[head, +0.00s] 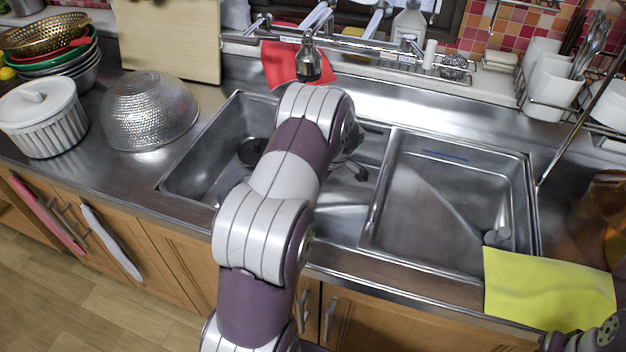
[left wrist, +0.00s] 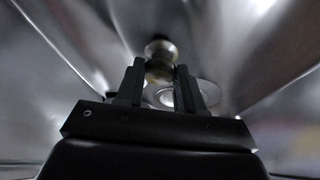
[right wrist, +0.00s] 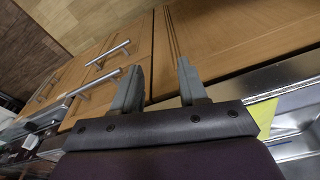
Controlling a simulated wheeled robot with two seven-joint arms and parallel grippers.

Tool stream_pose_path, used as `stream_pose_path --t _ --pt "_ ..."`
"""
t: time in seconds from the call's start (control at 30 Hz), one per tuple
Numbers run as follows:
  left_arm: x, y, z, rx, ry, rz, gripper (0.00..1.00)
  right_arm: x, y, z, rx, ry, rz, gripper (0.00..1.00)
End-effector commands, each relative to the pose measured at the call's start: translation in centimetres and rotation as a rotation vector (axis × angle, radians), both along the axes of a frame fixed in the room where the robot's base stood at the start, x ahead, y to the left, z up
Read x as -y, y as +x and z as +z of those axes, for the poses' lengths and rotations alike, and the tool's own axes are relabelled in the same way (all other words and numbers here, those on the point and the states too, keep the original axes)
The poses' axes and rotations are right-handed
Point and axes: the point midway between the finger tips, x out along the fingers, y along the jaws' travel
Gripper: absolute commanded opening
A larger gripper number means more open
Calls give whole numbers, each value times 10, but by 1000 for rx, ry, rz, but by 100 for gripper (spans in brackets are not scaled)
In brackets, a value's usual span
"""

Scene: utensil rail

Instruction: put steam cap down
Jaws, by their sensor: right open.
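My left arm reaches over the left sink basin (head: 195,165) in the head view, and its gripper is hidden behind the arm there. In the left wrist view, the left gripper (left wrist: 160,72) has its fingertips on either side of a small rounded metal knob, which I take for the steam cap (left wrist: 160,50). The fingers appear to touch it at both sides. A pale disc shows below the knob. In the right wrist view, my right gripper (right wrist: 160,68) is open and empty in front of the wooden cabinet doors (right wrist: 220,35).
The right basin (head: 440,195) is mostly bare. A yellow cloth (head: 550,285) hangs over the counter's front edge at right. The faucet (head: 308,62) rises behind the sink.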

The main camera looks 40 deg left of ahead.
Motion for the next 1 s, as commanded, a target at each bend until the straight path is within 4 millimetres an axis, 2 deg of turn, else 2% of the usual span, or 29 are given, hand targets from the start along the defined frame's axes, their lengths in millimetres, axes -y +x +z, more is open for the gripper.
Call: stream_pose_path --t 0.03,0.07,0.1,0.33,0.43,0.8,1.0 --pt "0 0 0 0 0 0 50 0 0 0 0 0 0 43" --pt "0 0 0 0 0 0 60 0 0 0 0 0 0 43" --pt "0 0 0 0 0 0 63 0 0 0 0 0 0 43" --pt "0 0 0 0 0 -1 63 0 0 0 0 0 0 43" --pt "1 1 7 2 0 -1 63 0 0 5 0 0 0 43" --pt "36 4 90 3 0 -1 63 0 0 7 0 0 0 43" --pt "45 5 112 0 0 -1 63 0 0 8 0 0 0 43"
